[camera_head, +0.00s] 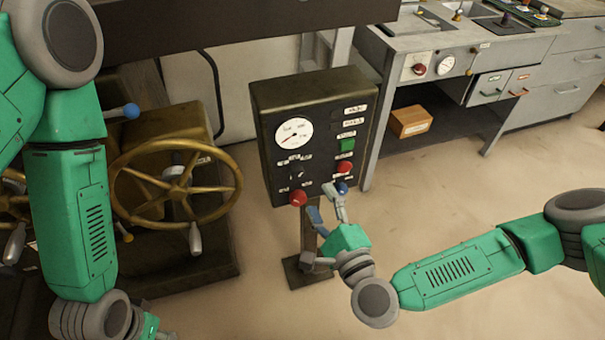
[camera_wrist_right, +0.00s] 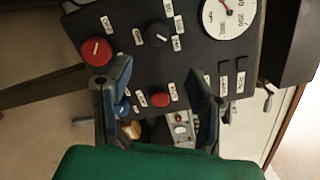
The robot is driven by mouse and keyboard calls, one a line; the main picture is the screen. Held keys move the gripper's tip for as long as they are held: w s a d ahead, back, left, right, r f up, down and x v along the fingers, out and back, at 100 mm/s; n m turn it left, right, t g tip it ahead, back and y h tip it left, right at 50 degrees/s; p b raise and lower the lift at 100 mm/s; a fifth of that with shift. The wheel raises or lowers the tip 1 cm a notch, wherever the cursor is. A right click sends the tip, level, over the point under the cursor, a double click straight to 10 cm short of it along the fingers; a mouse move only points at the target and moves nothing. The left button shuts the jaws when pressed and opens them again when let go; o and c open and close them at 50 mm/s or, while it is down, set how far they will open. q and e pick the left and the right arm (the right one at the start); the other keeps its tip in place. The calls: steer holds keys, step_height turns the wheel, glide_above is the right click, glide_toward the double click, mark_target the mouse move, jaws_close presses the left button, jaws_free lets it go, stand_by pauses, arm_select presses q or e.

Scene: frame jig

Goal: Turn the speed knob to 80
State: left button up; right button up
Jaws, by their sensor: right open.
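A black control panel (camera_head: 342,100) stands on a post, and it fills much of the right wrist view (camera_wrist_right: 200,50). A dark round knob with a white pointer line (camera_head: 297,175) sits on its lower left part, with small labels around it; it also shows in the right wrist view (camera_wrist_right: 157,33). The labels are too small to read. A red knob (camera_head: 298,198) with a white mark (camera_wrist_right: 97,52) is at the panel's lower corner. My right gripper (camera_head: 325,201) is open and empty in front of the panel's lower edge, apart from the dark knob. My left gripper (camera_head: 152,326) is partly cut off.
The panel has a white gauge (camera_head: 294,132), a green button (camera_head: 347,145), a red button (camera_head: 344,167) and a blue button (camera_head: 341,187). A brass handwheel (camera_head: 175,185) is left of the panel. A grey workbench (camera_head: 430,45) stands behind right. The floor at right is clear.

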mark_target(297, 177)
steer(key=x, duration=0.4)
steer(key=shift+s+a, duration=0.1)
steer(key=shift+a, duration=0.2)
steer(key=w+a, duration=0.3)
steer(key=a, duration=0.1)
steer(key=shift+w, duration=0.35)
steer(key=shift+w+d, duration=0.15)
steer(key=shift+d, duration=1.05)
steer(key=shift+c, duration=0.5)
steer(key=c, duration=0.6)
steer(key=shift+a, duration=0.25)
jaws_close()
steer(key=shift+a+r, duration=0.15)
steer(key=shift+a, duration=0.3)
arm_select(q)
steer(key=shift+a+f, duration=0.45)
arm_select(e)
steer(key=shift+a, duration=0.1)
arm_select(q)
steer(key=shift+w, duration=0.1)
